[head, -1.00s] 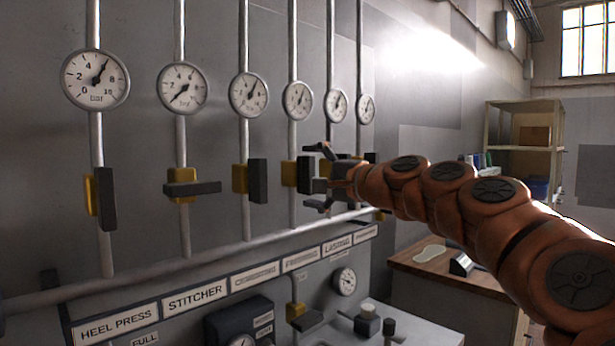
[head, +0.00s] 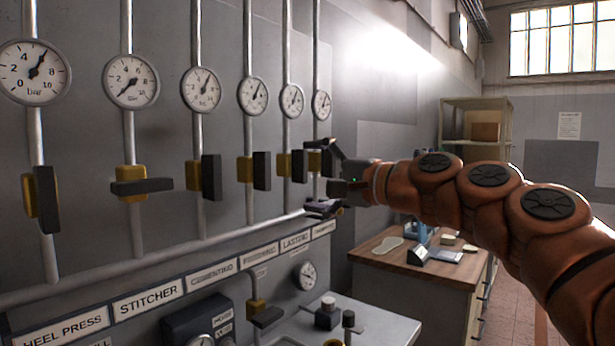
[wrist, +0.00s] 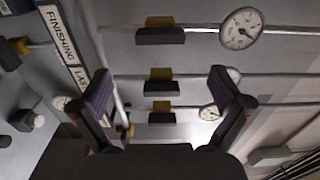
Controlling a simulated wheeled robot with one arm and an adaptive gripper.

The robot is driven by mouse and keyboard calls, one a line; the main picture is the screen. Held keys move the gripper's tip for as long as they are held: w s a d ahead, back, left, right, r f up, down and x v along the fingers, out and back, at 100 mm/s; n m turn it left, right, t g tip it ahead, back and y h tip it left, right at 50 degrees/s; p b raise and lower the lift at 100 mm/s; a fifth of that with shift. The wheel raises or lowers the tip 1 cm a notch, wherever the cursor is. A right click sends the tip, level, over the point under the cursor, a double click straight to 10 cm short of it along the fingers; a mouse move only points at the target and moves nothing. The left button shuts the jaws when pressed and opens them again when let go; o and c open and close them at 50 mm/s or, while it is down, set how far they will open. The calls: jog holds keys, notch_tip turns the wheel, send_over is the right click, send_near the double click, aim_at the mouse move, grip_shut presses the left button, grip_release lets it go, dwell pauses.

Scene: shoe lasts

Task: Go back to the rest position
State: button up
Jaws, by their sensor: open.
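My gripper (head: 322,178) is open and empty in the head view, in front of the rightmost valves; its upper finger overlaps the sixth valve, and I cannot tell the gap in depth. In the wrist view my gripper's fingers (wrist: 160,85) are spread with nothing between them. The orange arm reaches in from the right. Valves with yellow bodies and dark handles sit on the vertical pipes. The stitcher valve handle (head: 146,186) lies crosswise; the heel press handle (head: 47,199), cementing handle (head: 211,178) and finishing handle (head: 262,170) stand along their pipes.
Pressure gauges (head: 131,82) line the wall above the valves. A horizontal pipe (head: 150,262) and label strip run below. A panel with a knob and gauge (head: 306,275) juts out underneath. A wooden-topped bench (head: 400,262) stands below the arm, with shelves (head: 476,104) behind.

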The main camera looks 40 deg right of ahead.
dwell(0.4)
jog(key=w+a+f+n+g+y+p, duration=0.1)
jog(key=w+a+f+n+g, duration=0.2)
jog(key=a, duration=0.5)
jog(key=w+a+f+n+g+y+p, duration=0.1)
jog(key=a+f+n+g+y+p, duration=0.15)
jog(key=a+f, duration=0.45)
jog(key=s+a+f+n+g+p, duration=0.25)
jog(key=a+f+n+g, duration=0.25)
jog(key=a+f, duration=0.55)
jog(key=s+f+n+g+h+p, duration=0.1)
jog(key=s+f+n+g+h, duration=0.1)
jog(key=s+f, duration=0.5)
jog(key=s+f+n+g+h+p, duration=0.2)
jog(key=s+f+g, duration=0.5)
jog(key=s, duration=0.7)
jog(key=shift+f+n+h, duration=0.5)
jog(key=shift+n+h, duration=0.35)
jog(key=shift+h, duration=0.2)
